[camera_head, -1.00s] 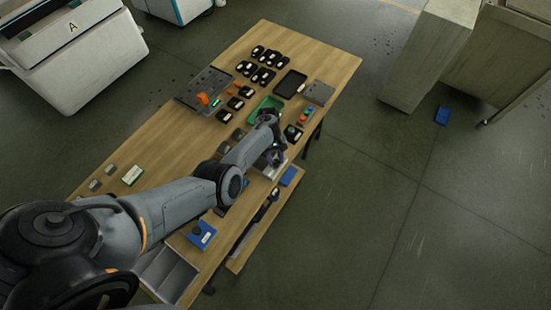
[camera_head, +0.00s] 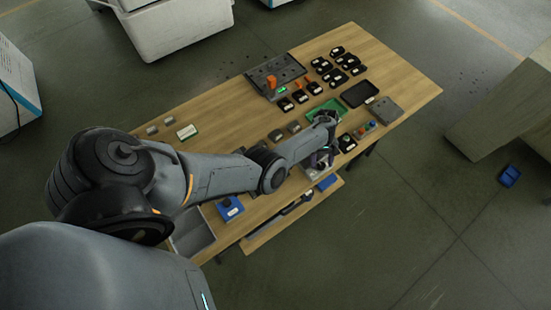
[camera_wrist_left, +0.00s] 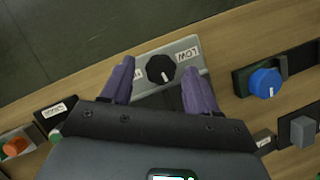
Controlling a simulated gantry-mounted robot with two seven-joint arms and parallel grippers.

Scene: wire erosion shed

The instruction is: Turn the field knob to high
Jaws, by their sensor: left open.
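The field knob (camera_wrist_left: 160,69) is a round black knob with a white pointer mark, on a light grey box (camera_wrist_left: 185,46) in the left wrist view. A label reading LOW, upside down, is on its right. Another label is on its left, too unclear to read surely. My left gripper (camera_wrist_left: 158,73) is open, with one purple finger on each side of the knob. I cannot tell whether the fingers touch it. In the head view my left gripper (camera_head: 321,158) is over the bench's near edge, and the arm and gripper hide the knob.
A blue knob (camera_wrist_left: 264,81) on a dark base is to the right in the wrist view, with a grey block (camera_wrist_left: 299,131) below it. An orange button (camera_wrist_left: 15,145) is at lower left. On the wooden bench (camera_head: 400,75) are a green tray (camera_head: 341,103) and several black-cased items.

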